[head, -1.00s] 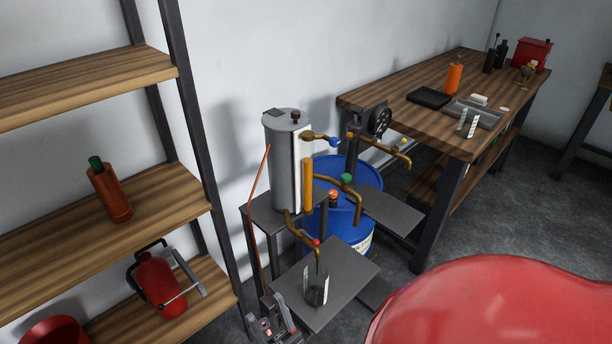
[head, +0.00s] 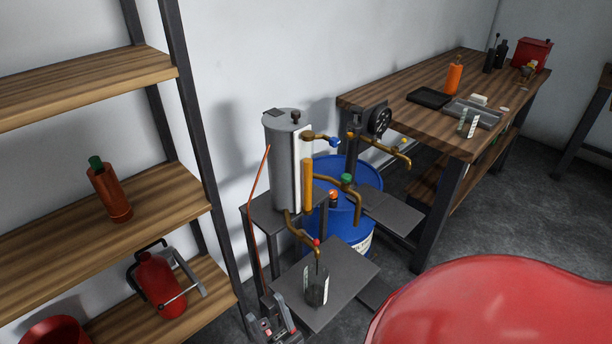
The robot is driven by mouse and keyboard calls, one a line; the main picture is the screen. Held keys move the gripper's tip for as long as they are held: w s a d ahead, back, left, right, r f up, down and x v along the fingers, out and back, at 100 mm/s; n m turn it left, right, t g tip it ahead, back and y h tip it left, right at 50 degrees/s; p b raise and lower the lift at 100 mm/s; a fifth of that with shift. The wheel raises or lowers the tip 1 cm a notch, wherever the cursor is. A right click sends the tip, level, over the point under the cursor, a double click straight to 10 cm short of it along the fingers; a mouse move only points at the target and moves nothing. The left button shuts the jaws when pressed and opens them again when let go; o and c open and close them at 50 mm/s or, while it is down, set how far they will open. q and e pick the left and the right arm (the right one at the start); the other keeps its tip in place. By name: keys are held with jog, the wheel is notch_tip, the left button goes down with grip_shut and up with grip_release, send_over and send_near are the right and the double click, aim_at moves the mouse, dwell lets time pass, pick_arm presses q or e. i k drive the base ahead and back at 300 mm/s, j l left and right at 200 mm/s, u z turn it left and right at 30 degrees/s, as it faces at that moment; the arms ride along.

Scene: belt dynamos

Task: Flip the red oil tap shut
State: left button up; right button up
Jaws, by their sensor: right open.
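The red oil tap (head: 316,242) is a small red knob on the brass spout low on the grey cylinder (head: 284,165). A thin dark stream appears to run from the spout down into a clear jar (head: 316,288). The jar stands on a dark plate below and holds dark liquid. My right gripper (head: 272,316) is at the bottom edge, left of and below the jar and tap, open and touching neither. Its lower part is cut off by the frame. My left gripper is not in view.
Blue (head: 335,141) and green (head: 346,179) taps sit on nearby brass pipes. A blue drum (head: 366,218) stands behind. A thin orange rod (head: 256,205) rises left of the cylinder. A shelf (head: 150,220) flanks the left; a workbench (head: 400,125) stands right.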

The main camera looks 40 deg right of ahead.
aim_at(316, 242)
jog(key=z, duration=1.25)
jog(key=l+u, duration=0.2)
jog(key=l, duration=0.25)
